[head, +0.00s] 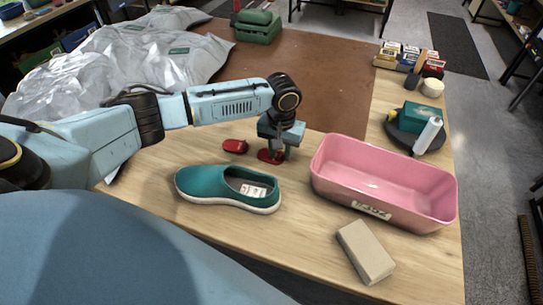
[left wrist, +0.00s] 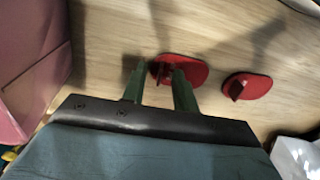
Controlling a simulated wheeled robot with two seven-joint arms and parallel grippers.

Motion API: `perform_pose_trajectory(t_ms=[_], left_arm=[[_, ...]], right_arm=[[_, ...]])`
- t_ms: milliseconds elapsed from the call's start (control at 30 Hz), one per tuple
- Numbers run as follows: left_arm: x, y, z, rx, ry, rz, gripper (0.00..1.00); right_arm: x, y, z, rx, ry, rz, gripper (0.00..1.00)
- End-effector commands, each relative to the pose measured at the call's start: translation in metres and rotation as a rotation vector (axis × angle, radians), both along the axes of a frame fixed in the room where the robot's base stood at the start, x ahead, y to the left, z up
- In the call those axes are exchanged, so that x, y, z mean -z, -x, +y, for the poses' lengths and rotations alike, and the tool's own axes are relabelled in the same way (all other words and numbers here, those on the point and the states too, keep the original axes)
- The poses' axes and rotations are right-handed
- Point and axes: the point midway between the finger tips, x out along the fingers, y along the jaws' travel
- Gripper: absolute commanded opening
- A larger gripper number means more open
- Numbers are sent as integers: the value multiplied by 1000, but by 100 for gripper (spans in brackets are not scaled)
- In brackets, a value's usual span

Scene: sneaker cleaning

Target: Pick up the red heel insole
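Two small red heel insoles lie on the wooden table. One insole (head: 264,157) is directly under my left gripper (head: 277,147), partly hidden by the fingers; it also shows in the left wrist view (left wrist: 194,72). The other insole (head: 235,146) lies just to its left in the head view, and to the right in the left wrist view (left wrist: 257,86); each has a small raised tab. My left gripper (left wrist: 157,78) points down with its fingers apart, one finger overlapping the nearer insole. Whether they touch it is unclear. My right gripper is out of view.
A teal slip-on shoe (head: 215,187) lies in front of the insoles. A pink basin (head: 345,190) stands close to the right of my left gripper. A beige block (head: 365,252) is near the front edge. Grey plastic bags (head: 130,60) cover the back left.

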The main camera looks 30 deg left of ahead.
Motion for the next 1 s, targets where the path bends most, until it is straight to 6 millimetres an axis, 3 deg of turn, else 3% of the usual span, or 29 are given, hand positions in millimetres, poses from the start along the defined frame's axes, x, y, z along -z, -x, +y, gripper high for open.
perform_pose_trajectory(t_ms=[167,400,767,867,1000], left_arm=[[0,0,0,0,0,0,29],[0,0,0,-1,0,0,0],[-2,0,0,-1,0,0,0],[-9,-1,0,-2,1,-2,0],[-34,-1,0,-2,1,-3,0]], right_arm=[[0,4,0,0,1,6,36],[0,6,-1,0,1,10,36],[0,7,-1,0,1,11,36],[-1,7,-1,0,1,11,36],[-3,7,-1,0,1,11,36]])
